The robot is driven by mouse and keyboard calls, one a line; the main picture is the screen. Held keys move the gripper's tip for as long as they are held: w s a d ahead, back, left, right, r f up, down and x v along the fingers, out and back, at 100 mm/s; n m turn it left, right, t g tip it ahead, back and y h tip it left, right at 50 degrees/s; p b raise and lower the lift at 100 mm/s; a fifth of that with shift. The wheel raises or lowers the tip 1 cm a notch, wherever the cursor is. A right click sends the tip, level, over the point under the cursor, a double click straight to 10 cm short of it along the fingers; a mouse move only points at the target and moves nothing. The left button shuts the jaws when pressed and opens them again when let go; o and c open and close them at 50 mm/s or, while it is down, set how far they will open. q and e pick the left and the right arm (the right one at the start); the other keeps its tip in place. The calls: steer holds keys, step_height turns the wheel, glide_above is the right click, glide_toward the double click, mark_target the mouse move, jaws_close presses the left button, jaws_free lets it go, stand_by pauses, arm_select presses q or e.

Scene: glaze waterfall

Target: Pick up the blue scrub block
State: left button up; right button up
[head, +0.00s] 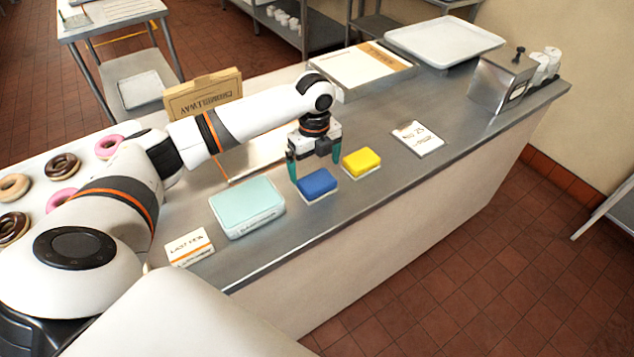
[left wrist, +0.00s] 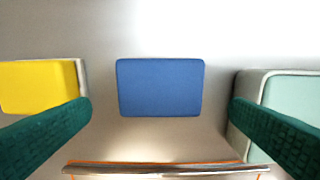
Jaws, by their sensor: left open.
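The blue scrub block (head: 317,183) lies flat on the steel counter, between a yellow block (head: 362,162) and a pale green box (head: 247,206). My left gripper (head: 314,168) is open and points down just above and behind the blue block. In the left wrist view the blue block (left wrist: 160,87) lies centred ahead of the two green fingers (left wrist: 160,115), with a gap on each side. Nothing is between the fingers. My right gripper is not in view.
The yellow block (left wrist: 42,87) and the pale green box (left wrist: 285,100) flank the blue block closely. A white card (head: 418,138) lies farther right, and a small labelled box (head: 190,247) nearer left. Donuts (head: 62,166) lie at left. The counter's front edge runs close by.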

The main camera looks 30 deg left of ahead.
mark_target(317, 180)
arm_select(q)
steer(key=f, duration=0.1)
steer(key=f+p, duration=0.1)
steer(key=f, duration=0.2)
steer(key=shift+s+d+f+p, duration=0.2)
steer(key=shift+s+d+p, duration=0.05)
steer(key=shift+d+p, duration=0.15)
steer(key=shift+f, duration=0.4)
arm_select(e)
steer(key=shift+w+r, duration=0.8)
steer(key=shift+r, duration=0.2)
arm_select(q)
steer(key=shift+c, duration=0.3)
steer(key=c, duration=0.8)
steer(key=shift+c, duration=0.3)
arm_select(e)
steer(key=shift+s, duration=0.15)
arm_select(q)
steer(key=shift+w+r, duration=0.1)
steer(key=shift+r, duration=0.05)
